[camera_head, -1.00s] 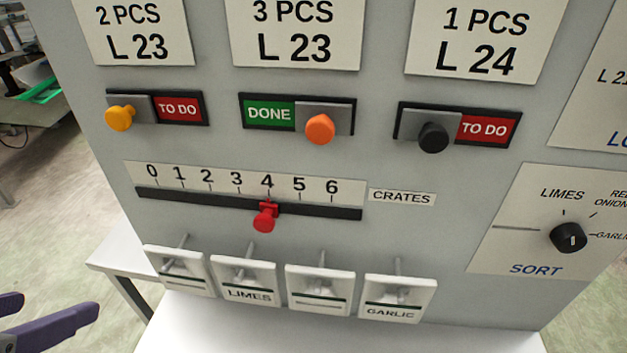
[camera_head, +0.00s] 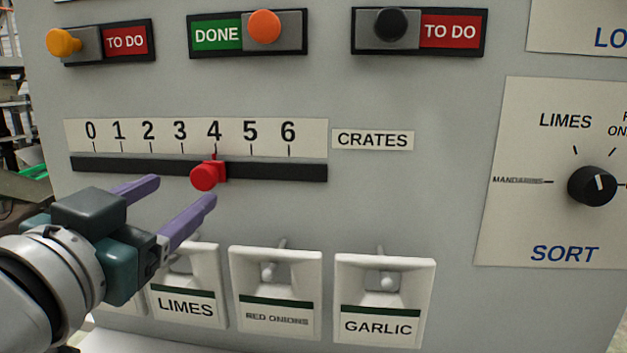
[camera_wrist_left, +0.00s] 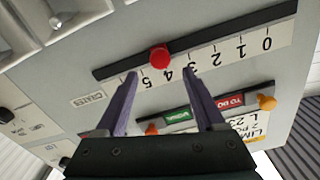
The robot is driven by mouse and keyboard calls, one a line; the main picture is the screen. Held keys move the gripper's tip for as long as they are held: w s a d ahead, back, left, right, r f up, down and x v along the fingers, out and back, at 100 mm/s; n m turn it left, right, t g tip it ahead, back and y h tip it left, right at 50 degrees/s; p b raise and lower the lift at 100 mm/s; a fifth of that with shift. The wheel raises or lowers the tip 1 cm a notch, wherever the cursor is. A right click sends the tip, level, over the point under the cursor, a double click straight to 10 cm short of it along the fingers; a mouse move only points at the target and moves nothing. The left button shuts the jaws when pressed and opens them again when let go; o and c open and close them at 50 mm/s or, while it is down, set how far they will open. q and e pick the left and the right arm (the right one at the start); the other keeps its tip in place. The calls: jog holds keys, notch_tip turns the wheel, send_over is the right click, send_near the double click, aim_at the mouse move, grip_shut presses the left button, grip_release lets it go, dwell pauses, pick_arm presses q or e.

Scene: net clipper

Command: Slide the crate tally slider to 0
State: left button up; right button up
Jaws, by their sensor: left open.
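The red slider knob (camera_head: 206,176) sits at 4 on the black crate tally track (camera_head: 275,171), under a white scale (camera_head: 190,135) marked 0 to 6. A CRATES label (camera_head: 373,139) is at its right. My left gripper (camera_head: 185,192) is open and empty, in front of the panel below and left of the knob. In the left wrist view the red knob (camera_wrist_left: 160,57) shows beyond and between the two purple fingers (camera_wrist_left: 160,82), apart from them. My right gripper is not in view.
Above the track are a yellow-knobbed switch (camera_head: 64,42), an orange-knobbed switch (camera_head: 264,27) and a black-knobbed switch (camera_head: 390,24). A SORT dial (camera_head: 592,186) is at the right.

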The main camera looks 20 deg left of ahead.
aim_at(201, 178)
pick_arm(q)
jog(key=x, duration=0.7)
jog(key=shift+w+a+p, duration=0.15)
jog(key=shift+w+p, duration=0.15)
jog(key=shift+p, duration=0.1)
jog(key=shift+c, duration=0.4)
grip_shut()
dwell(0.5)
